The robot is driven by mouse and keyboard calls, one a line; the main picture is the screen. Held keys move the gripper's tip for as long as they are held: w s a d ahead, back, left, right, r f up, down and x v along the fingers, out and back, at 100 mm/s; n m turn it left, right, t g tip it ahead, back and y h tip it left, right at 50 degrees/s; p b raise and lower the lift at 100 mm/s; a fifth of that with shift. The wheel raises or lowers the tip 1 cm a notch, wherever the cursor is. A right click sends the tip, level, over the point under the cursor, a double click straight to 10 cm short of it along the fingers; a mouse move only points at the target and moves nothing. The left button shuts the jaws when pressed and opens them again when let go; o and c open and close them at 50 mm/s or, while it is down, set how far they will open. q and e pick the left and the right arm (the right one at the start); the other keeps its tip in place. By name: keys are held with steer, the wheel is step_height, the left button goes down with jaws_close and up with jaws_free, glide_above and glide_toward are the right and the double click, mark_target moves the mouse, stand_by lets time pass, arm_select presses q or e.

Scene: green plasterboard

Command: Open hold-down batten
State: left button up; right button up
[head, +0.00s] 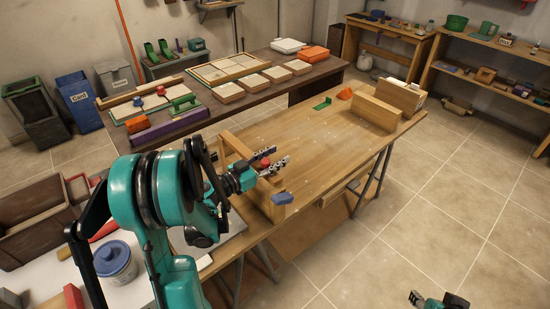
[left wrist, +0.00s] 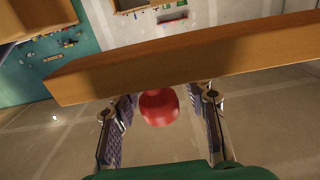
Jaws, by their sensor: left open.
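The hold-down batten is a wooden bar (head: 236,146) at the near left end of the light wooden workbench; it also crosses the left wrist view (left wrist: 190,68). A red round knob (left wrist: 159,107) shows just below the bar in that view, and the red knob (head: 265,162) shows beside my fingers in the head view. My left gripper (head: 280,167) is open. Its two fingers (left wrist: 160,125) stand on either side of the knob with gaps, apparently not touching it. A blue block-like end (head: 282,198) sits on the frame's near corner. My right gripper (head: 432,300) is partly cut off at the bottom edge.
The workbench top (head: 310,135) is mostly clear, with a green piece (head: 322,103), an orange piece (head: 344,94) and a wooden block (head: 375,112) at its far end. A dark table (head: 230,108) with panels stands behind. A blue lidded jar (head: 114,260) stands at the lower left.

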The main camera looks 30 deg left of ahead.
arm_select(q)
jaws_close()
